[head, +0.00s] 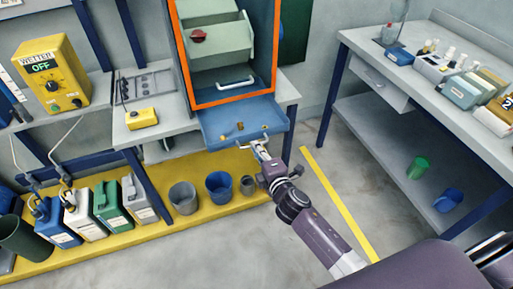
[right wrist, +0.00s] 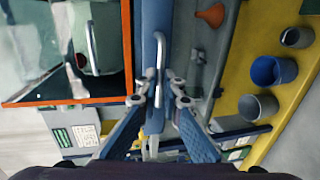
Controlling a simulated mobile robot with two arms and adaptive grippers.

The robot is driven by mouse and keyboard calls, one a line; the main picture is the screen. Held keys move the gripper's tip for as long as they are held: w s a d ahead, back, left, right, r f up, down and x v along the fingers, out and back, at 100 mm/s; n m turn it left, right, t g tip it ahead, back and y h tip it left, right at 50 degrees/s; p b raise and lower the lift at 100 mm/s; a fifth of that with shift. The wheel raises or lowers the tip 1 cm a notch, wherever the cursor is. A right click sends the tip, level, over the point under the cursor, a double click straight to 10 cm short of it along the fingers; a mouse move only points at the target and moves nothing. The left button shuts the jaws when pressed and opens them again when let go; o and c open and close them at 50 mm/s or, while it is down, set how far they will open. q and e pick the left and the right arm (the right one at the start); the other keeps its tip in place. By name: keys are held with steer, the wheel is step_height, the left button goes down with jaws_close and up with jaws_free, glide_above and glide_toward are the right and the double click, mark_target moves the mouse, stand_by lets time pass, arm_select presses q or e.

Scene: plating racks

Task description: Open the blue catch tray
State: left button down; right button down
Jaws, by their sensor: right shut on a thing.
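The blue catch tray (head: 215,122) sticks out under the orange-framed cabinet, partly open, with a few small brass-coloured pieces in it. My right gripper (head: 262,152) is at the light metal handle on the tray's front, shut on it. In the right wrist view the fingers (right wrist: 158,92) close around the lower part of the handle (right wrist: 160,55), against the tray's blue front (right wrist: 154,18). How far the tray reaches back under the cabinet is hidden. My left gripper is not in view.
The orange-framed cabinet (head: 235,98) holds a pale green bin (head: 220,42). Several cups and a blue bucket (head: 219,187) stand on the yellow low shelf (head: 170,165) below. A grey bench (head: 415,90) stands at right. The floor in front, with a yellow line (head: 335,200), is clear.

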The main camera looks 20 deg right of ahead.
steer(key=c, duration=2.4)
jaws_free()
steer(key=v, duration=1.2)
steer(key=shift+a, duration=0.1)
steer(key=shift+f, duration=0.15)
steer(key=s+d+f+m+g, duration=0.1)
steer(key=s+f+m+g, duration=0.2)
steer(key=f, duration=0.8)
steer(key=s+d+f+m+g, duration=0.1)
steer(key=s+f+m+g, duration=0.1)
steer(key=s+f, duration=0.6)
steer(key=s+f+m+g, duration=0.2)
steer(key=f+m, duration=0.1)
steer(key=f, duration=1)
steer(key=s+f+m+g, duration=0.2)
steer(key=s+f, duration=0.3)
steer(key=s, duration=0.4)
steer(key=s+f+m+g, duration=0.3)
steer(key=s+f, duration=0.3)
steer(key=s, duration=0.4)
steer(key=s+d+f+m+g, duration=0.1)
steer(key=s+f+m+g, duration=0.1)
steer(key=s+f, duration=0.4)
steer(key=shift+s+m+g+h, duration=0.3)
steer(key=shift+s+m, duration=0.2)
steer(key=shift+s, duration=1.65)
